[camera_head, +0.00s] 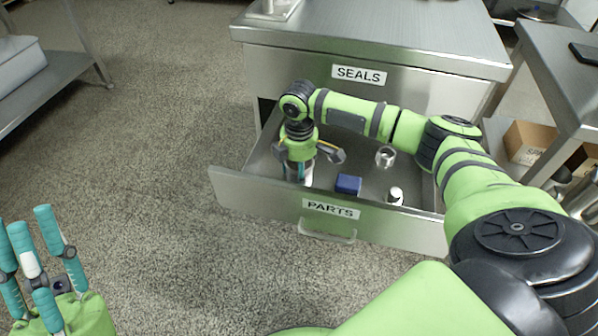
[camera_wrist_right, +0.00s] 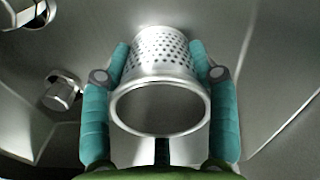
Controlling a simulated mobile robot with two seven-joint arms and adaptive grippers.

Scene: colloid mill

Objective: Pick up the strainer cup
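The strainer cup (camera_wrist_right: 160,92) is a shiny metal cup with a perforated wall. In the right wrist view its open rim faces the camera. My right gripper (camera_wrist_right: 160,55) has teal fingers on both sides of the cup, against its wall, and appears shut on it. In the head view my right gripper (camera_head: 305,172) is down in the left part of the open PARTS drawer (camera_head: 258,202), and the cup is mostly hidden by it. I cannot tell whether the cup touches the drawer floor. My left gripper (camera_head: 42,255) is open and empty at the lower left, above the floor.
The drawer also holds a blue block (camera_head: 348,184), a metal ring-like part (camera_head: 385,157) and a small metal cylinder (camera_head: 395,196). The closed SEALS drawer (camera_head: 390,80) is above, under the steel top (camera_head: 380,35). Steel tables stand left and right. The floor at left is clear.

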